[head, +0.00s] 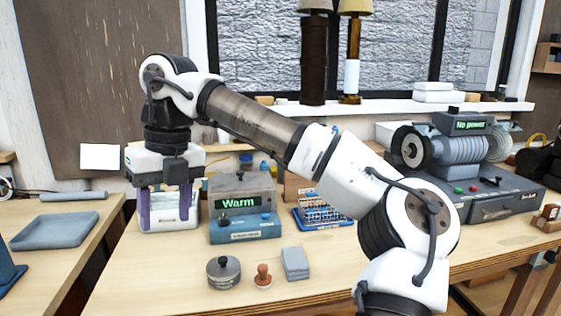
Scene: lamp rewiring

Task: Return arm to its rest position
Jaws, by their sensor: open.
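My arm reaches across the head view from the lower right to the upper left, bent at the elbow joints. My gripper (165,218) hangs at the left end of it, pointing down, with its two purple fingers apart. Nothing shows held between them. A white box-like container (183,223) stands on the bench behind or around the fingers; I cannot tell whether they touch it. A blue-grey unit (245,228) with a green "Warm" display stands just right of the gripper.
The wooden bench (150,285) is clear at its front left. A lidded round pot (223,272), a wooden stamp (263,277) and a grey block (295,263) lie near its front. A machine reading "No power" (466,150) stands at right. A blue tray (55,230) lies on the left table.

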